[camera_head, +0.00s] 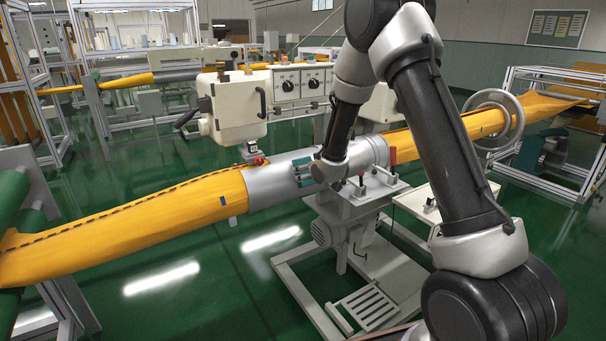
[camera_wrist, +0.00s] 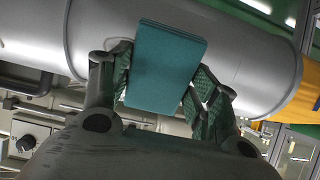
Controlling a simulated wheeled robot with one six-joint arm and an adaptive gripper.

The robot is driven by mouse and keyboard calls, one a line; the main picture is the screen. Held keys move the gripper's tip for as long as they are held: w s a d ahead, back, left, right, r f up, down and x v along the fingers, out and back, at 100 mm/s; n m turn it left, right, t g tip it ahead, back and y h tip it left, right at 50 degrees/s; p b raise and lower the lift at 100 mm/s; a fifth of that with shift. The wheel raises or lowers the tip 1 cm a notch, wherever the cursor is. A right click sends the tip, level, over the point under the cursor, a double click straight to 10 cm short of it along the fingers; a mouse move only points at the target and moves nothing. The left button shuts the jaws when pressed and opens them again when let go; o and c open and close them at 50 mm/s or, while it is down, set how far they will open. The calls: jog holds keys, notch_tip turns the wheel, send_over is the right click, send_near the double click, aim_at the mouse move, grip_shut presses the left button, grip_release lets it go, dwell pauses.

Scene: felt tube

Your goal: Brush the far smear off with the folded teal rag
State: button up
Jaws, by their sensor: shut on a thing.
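The folded teal rag (camera_wrist: 165,65) is a flat rectangular pad between the two fingers of my gripper (camera_wrist: 162,80) in the wrist view. My gripper is shut on it. The rag lies in front of the grey metal tube (camera_wrist: 230,62); I cannot tell if it touches. In the camera_head view the teal rag (camera_head: 301,172) shows at the near side of the grey tube (camera_head: 270,186), left of my wrist. I cannot make out any smear in either view; my gripper, the rag and my arm hide part of the tube.
Yellow felt (camera_head: 130,223) runs into the tube from the left and leaves it at right (camera_head: 470,125). A grey stand (camera_head: 350,208) with small levers is below my wrist. A handwheel (camera_head: 497,118) is at right.

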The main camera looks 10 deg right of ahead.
jog(key=w+d, duration=0.2)
jog(key=d, duration=0.5)
jog(key=shift+w+d, duration=0.15)
jog(key=shift+w, duration=0.2)
dwell(0.4)
jog(key=shift+s+a, duration=0.4)
jog(key=shift+a, duration=0.65)
jog(key=shift+s+a, duration=0.4)
jog(key=shift+a, duration=0.65)
jog(key=shift+s+a, duration=0.4)
jog(key=shift+a, duration=0.65)
jog(key=shift+s+a, duration=0.2)
jog(key=shift+a, duration=0.6)
jog(key=shift+s+a, duration=0.2)
jog(key=shift+a, duration=0.6)
jog(key=shift+v, duration=2.95)
